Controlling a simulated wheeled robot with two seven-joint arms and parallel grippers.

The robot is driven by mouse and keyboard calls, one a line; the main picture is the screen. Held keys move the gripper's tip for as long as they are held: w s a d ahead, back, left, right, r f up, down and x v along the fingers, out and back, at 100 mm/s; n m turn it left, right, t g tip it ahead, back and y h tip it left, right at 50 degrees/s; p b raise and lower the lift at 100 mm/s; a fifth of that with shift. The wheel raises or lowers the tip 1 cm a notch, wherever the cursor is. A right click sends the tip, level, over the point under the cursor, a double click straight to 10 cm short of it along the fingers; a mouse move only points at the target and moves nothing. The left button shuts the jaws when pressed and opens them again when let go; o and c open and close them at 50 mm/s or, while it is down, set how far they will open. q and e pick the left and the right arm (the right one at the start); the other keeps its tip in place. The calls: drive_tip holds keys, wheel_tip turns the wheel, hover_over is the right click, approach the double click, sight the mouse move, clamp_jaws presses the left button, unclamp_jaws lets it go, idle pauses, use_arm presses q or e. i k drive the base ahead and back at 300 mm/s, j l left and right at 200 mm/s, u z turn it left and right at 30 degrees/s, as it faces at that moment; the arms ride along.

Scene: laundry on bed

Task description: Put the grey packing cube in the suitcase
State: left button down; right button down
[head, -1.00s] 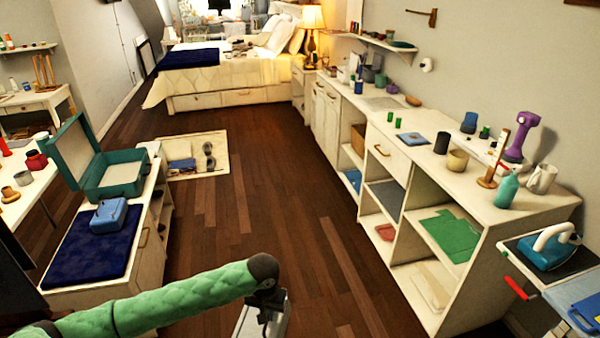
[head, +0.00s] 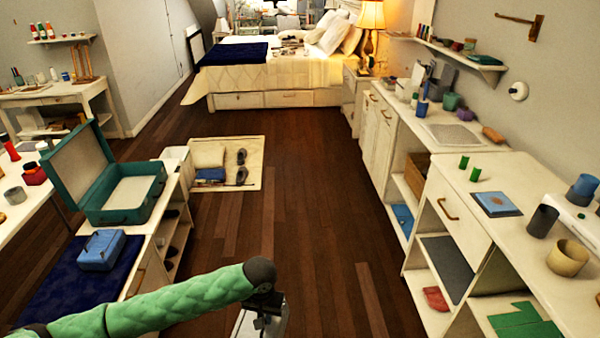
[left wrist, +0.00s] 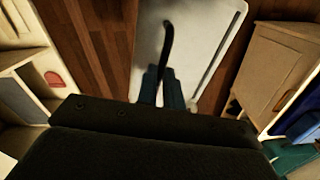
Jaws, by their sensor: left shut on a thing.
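The open teal suitcase (head: 124,213) stands on the low white cabinet at left, lid up and its pale inside empty. My left gripper (head: 265,312) is low in the middle of the head view, right of the suitcase and nearer to me. In the left wrist view its fingers (left wrist: 163,86) are shut on the dark strap of the grey packing cube (left wrist: 205,38). The cube hangs over the wood floor; in the head view only a pale part of it (head: 243,322) shows at the bottom edge. My right gripper is out of view.
A blue packing cube (head: 101,252) lies on a navy mat (head: 48,285) in front of the suitcase. A rug (head: 226,180) with a cushion and shoes lies beyond. A long white counter (head: 470,205) lines the right. Bare floor (head: 300,235) runs between.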

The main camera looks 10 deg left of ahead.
sight(136, 198)
drive_tip(key=i+j+u, duration=0.1)
drive_tip(key=i+j, duration=0.2)
drive_tip(key=i+j+u, duration=0.1)
drive_tip(key=i+j, duration=0.15)
drive_tip(key=i, duration=0.25)
drive_tip(key=i+j+u, duration=0.15)
drive_tip(key=i, duration=0.3)
drive_tip(key=i+j+u, duration=0.15)
drive_tip(key=i+j, duration=0.3)
drive_tip(key=i+j+u, duration=0.15)
drive_tip(key=i+j, duration=0.25)
drive_tip(key=i, duration=0.25)
drive_tip(key=i+j, duration=0.15)
drive_tip(key=j, duration=0.15)
drive_tip(key=i+j+u, duration=0.15)
drive_tip(key=k+j, duration=0.05)
drive_tip(key=j, duration=0.05)
